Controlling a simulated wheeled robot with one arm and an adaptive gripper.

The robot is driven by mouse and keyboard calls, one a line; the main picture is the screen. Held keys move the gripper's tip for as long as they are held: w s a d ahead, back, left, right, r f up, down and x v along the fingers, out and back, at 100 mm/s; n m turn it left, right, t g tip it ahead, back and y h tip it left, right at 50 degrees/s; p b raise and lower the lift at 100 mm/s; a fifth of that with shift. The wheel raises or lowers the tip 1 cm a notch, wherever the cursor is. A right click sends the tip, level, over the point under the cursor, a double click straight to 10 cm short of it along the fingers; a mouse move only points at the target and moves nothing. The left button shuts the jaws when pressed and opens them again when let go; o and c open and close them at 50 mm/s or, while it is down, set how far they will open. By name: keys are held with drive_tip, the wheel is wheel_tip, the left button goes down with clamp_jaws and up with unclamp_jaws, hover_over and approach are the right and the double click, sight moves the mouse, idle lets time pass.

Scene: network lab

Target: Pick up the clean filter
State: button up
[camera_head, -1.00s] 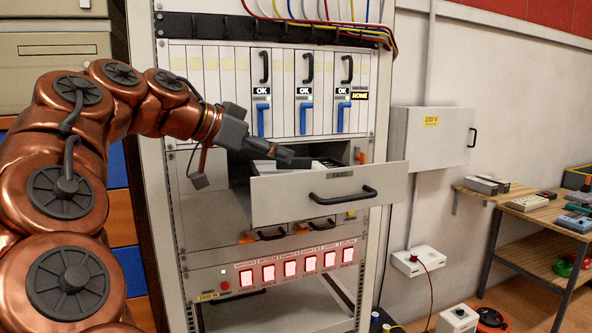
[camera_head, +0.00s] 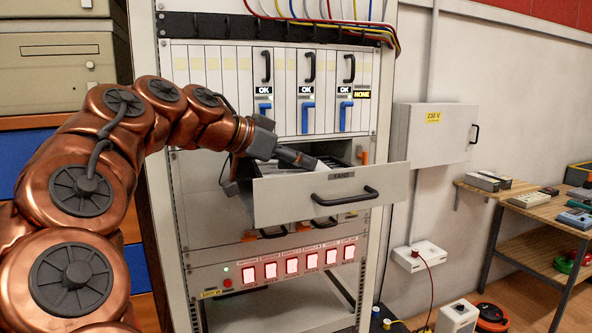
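My gripper (camera_head: 312,164) is over the open drawer (camera_head: 290,203) marked "FANS" in the rack. Its dark fingers point right and down toward the drawer's inside. A pale item (camera_head: 322,166) shows right at the fingertips. I cannot tell whether it is the clean filter or whether the fingers hold it. The drawer's front and my gripper hide most of what lies inside.
The rack (camera_head: 187,283) has a row of cards with blue levers above the drawer and lit red switches below it. A grey 230 V box (camera_head: 435,140) hangs on the wall at right. A wooden shelf table (camera_head: 535,212) stands farther right.

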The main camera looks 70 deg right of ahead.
clamp_jaws()
drive_tip(key=shift+a, duration=0.1)
idle(0.5)
